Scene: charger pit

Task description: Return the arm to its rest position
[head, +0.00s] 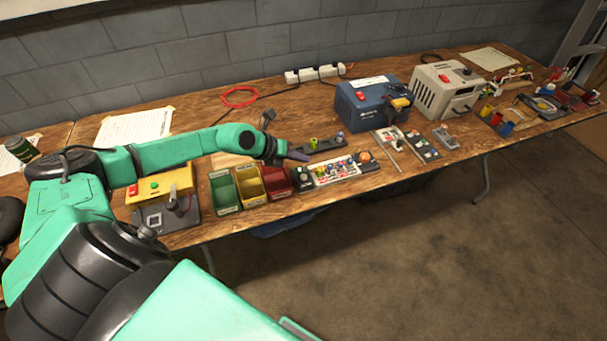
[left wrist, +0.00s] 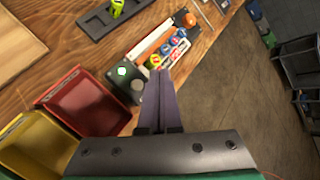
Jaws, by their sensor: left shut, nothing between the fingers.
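My left arm (head: 180,150) is teal and black and reaches from the left over the wooden table. My left gripper (head: 297,155) is above the table, near the black holder strip and the board of small coloured parts. In the left wrist view the two purple-grey fingers (left wrist: 160,100) are together, with nothing between them. They hang over the near edge of the board (left wrist: 160,55); I cannot tell the exact height. My right gripper is not in view.
Green (head: 223,190), yellow (head: 249,186) and red (head: 276,181) bins stand below the left forearm. A yellow control box (head: 165,184) is left of them. A blue charger (head: 370,103) and a beige unit (head: 445,88) stand farther right. Open floor lies in front.

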